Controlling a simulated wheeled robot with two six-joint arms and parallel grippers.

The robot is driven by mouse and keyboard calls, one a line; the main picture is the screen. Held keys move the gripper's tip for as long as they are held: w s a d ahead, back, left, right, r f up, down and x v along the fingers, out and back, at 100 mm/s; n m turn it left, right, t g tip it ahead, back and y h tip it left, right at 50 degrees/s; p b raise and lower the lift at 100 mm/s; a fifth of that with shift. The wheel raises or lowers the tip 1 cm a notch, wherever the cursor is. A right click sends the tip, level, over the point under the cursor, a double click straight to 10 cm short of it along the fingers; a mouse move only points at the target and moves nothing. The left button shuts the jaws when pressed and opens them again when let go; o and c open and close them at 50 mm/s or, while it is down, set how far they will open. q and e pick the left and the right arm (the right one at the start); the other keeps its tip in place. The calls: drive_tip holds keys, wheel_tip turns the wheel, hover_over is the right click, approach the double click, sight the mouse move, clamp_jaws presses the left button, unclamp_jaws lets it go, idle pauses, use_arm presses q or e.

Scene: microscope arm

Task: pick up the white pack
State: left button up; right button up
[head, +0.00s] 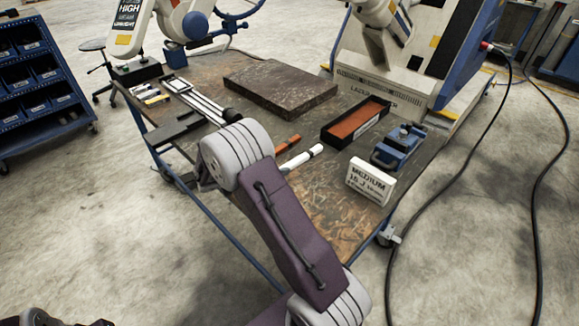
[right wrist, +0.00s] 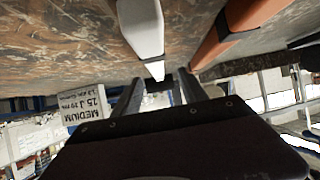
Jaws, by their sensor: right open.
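The white pack (head: 371,181) is a small box labelled MEDIUM, standing on the front right corner of the cart top in the head view. It also shows at the left of the right wrist view (right wrist: 82,107), beyond my fingers. My right gripper (right wrist: 162,88) is open, with nothing seen between its fingers, and is apart from the pack. In the head view it is largely hidden by my wrist, to the left of the pack. A white rod (head: 301,158) and an orange piece (head: 288,145) lie between them.
On the cart top (head: 335,205) stand a blue device (head: 398,147) just behind the pack, an open orange-lined tray (head: 356,122) and a dark slab (head: 279,88). A large white machine (head: 385,90) stands behind. Worn cart surface left of the pack is bare.

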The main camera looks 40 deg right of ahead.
drive_tip(key=x, duration=0.4)
drive_tip(key=shift+s+d, duration=0.1)
drive_tip(key=shift+s, duration=0.15)
drive_tip(key=shift+d+f, duration=0.2)
drive_tip(key=shift+d, duration=0.05)
drive_tip(key=shift+a+r, duration=0.1)
drive_tip(key=c, duration=0.4)
clamp_jaws()
wheel_tip(320, 180, up, 28)
drive_tip(key=p, duration=0.3)
wheel_tip(320, 180, up, 9)
drive_tip(key=p, duration=0.9)
hover_over(287, 165)
drive_tip(key=shift+s+a, duration=0.1)
drive_tip(key=shift+a, duration=0.25)
